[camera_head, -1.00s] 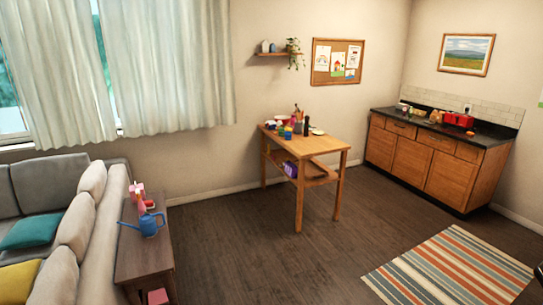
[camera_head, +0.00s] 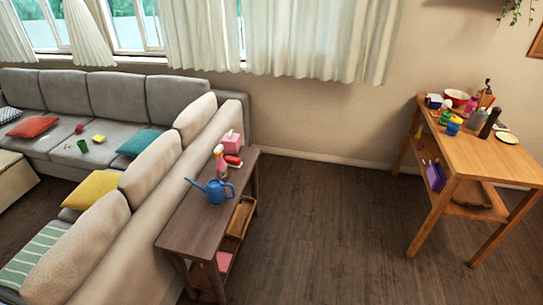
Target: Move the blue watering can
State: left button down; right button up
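The blue watering can (camera_head: 217,192) stands upright on the dark wooden console table (camera_head: 186,226) behind the sofa. Its spout points to the left and its handle is on the right. Behind it on the same table are a pink and white bottle (camera_head: 220,160), a red item (camera_head: 234,160) and a pink box (camera_head: 231,142). Neither of my grippers shows in the head view.
A wooden work table (camera_head: 476,158) with bottles, a bowl and cups stands at the right. The dark floor (camera_head: 320,220) between the two tables is clear.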

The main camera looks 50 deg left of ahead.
aim_at(215, 191)
jog(key=i, duration=1.05)
jog(key=u, duration=1.8)
